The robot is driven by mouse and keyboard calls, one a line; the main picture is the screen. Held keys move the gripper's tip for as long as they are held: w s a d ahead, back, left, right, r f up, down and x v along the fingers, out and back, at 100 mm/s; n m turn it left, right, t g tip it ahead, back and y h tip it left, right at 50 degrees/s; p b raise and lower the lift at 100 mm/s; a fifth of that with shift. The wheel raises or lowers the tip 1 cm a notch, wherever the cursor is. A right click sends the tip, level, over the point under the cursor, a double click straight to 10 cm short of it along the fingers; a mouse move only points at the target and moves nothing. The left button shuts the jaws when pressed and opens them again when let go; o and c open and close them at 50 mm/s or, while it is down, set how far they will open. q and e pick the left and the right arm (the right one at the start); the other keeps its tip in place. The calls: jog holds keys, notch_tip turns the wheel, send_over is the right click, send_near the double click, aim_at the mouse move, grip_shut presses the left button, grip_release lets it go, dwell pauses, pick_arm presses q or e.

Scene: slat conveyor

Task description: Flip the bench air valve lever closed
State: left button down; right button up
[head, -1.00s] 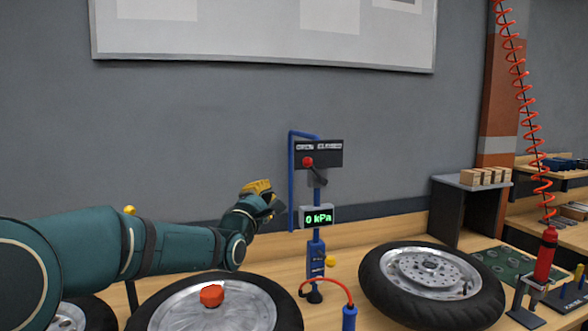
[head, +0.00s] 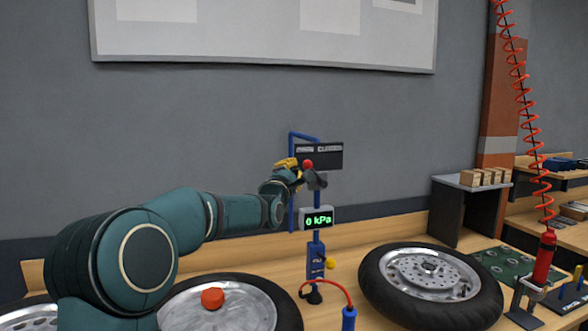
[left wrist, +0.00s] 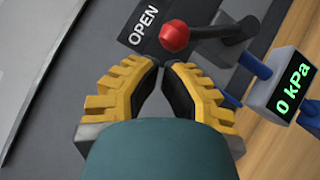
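The valve lever has a red knob (head: 308,164) on a dark arm that leans left from its pivot. The knob also shows in the left wrist view (left wrist: 174,36), beside the word OPEN on the dark label plate (head: 328,155). My left gripper (head: 296,165), with yellow ribbed fingers, is just left of the knob. In the left wrist view the gripper's fingertips (left wrist: 162,64) nearly meet, with nothing between them, slightly short of the knob. Whether they touch it is not clear. My right gripper is not in view.
A gauge (head: 317,218) reading 0 kPa sits below the lever on a blue post. A blue pipe (head: 291,200) runs beside it. Wheels lie on the bench, one (head: 432,284) at right. A red coiled hose (head: 522,95) hangs farther right.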

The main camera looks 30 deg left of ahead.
pick_arm(q)
jog(key=shift+w+d, duration=0.1)
jog(key=shift+w, duration=0.1)
jog(key=shift+r, duration=0.2)
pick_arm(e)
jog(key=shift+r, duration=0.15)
pick_arm(q)
jog(key=shift+d+r+m+g+p, duration=0.1)
jog(key=shift+r+m+g+p, duration=0.1)
jog(key=shift+m+g+p, duration=0.15)
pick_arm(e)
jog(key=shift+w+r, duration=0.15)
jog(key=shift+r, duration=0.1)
